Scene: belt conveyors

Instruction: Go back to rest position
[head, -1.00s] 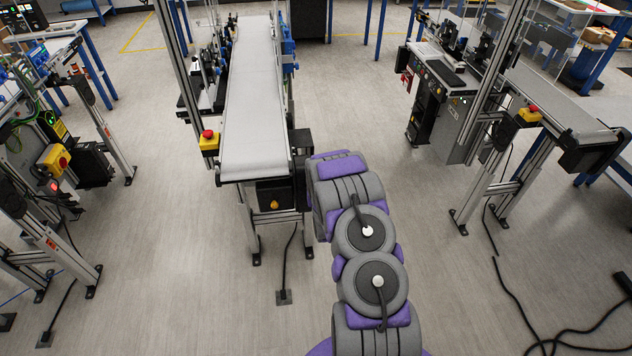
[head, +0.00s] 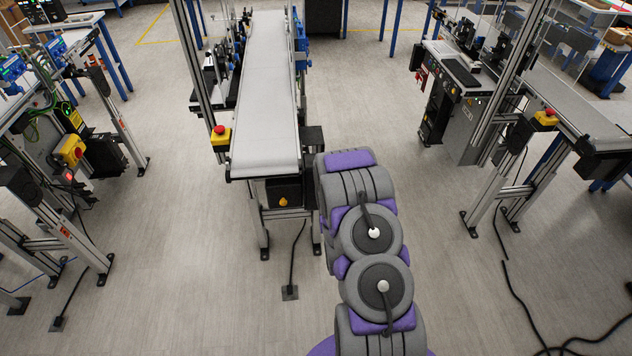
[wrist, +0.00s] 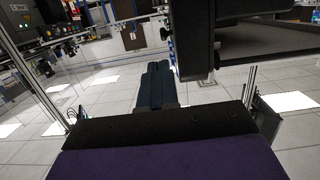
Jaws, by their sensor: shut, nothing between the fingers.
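My gripper (wrist: 156,88) shows in the wrist view as two dark blue fingers side by side, closed together with nothing visible between them. The fingers point away from the wrist camera, over open floor. In the head view my grey and purple arm rises from the lower edge, right of the middle conveyor's near end; the gripper itself is hidden there behind the arm links.
The middle belt conveyor (head: 264,110) is empty, with a red-and-yellow stop button (head: 220,135) at its left. Another conveyor (head: 575,105) stands right and machine frames (head: 75,150) left. Floor (head: 190,260) is clear between them; black cables (head: 515,300) lie at lower right.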

